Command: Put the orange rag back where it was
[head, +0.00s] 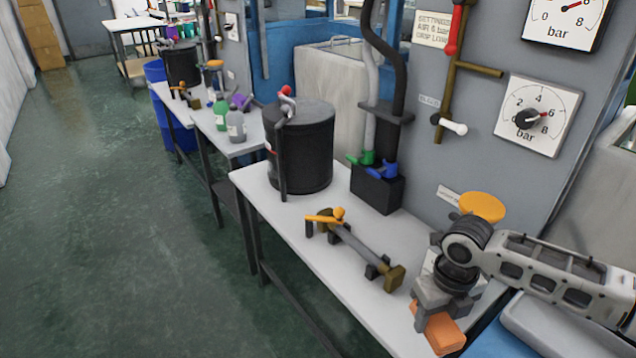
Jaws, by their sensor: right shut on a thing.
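The orange rag (444,334) shows as a folded orange block at the lower right, at the near end of the grey table. My right gripper (433,316) points down from the right and is shut on the rag. The gripper covers the rag's upper part. I cannot tell whether the rag touches the tabletop or hangs just above it. My left gripper is out of view.
A brass pipe fitting with a yellow lever (355,248) lies on the table (290,222) left of my gripper. Behind stand a black pot (300,150) and a black block with green and blue valves (377,188). A yellow-orange round knob (482,207) is behind my wrist. Gauges (538,115) hang on the wall.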

